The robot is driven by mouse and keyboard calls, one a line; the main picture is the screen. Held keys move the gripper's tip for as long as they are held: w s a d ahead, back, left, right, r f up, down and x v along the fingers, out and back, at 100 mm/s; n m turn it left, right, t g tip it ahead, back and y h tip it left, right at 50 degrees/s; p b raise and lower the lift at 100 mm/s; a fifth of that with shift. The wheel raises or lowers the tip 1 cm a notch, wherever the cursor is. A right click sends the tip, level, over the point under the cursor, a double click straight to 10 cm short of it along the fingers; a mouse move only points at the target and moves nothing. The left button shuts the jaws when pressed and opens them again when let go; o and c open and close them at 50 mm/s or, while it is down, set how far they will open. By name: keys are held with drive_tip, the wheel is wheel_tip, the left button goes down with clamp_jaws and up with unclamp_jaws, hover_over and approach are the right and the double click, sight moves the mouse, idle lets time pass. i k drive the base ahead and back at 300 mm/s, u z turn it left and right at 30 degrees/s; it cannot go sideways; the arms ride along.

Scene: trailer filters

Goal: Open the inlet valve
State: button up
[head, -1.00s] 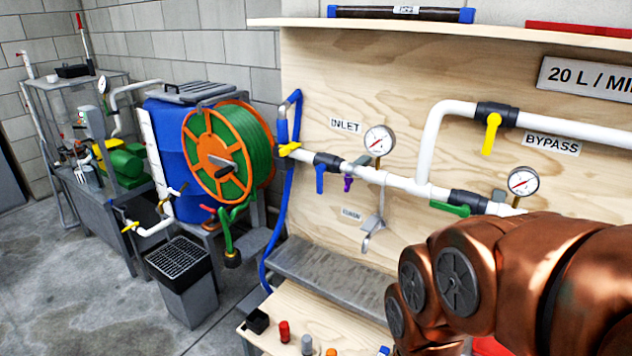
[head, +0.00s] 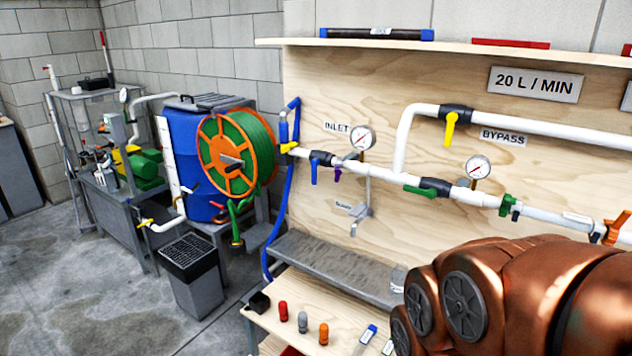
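The INLET label (head: 337,127) is on the plywood board, above the left end of the white pipe. Below it, a valve with a dark body (head: 321,158) sits in the pipe, and its blue handle (head: 314,174) hangs straight down, across the pipe. A small purple handle (head: 337,174) is just right of it. A yellow fitting (head: 289,148) joins the blue hose to the pipe's left end. A pressure gauge (head: 362,138) stands above the pipe. My copper arm fills the lower right, well apart from the inlet valve. My gripper is not in view.
The bypass pipe has a yellow handle (head: 451,129) pointing down. A green handle (head: 427,191) lies along the lower pipe. A grey ledge (head: 330,268) and a bench with small bottles stand below. A hose reel (head: 236,155), blue barrel and grey bin (head: 190,262) are left; floor there is partly clear.

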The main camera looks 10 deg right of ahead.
sight(315, 162)
drive_tip(key=u, duration=0.75)
drive_tip(key=i, duration=0.95)
drive_tip(key=u, duration=0.65)
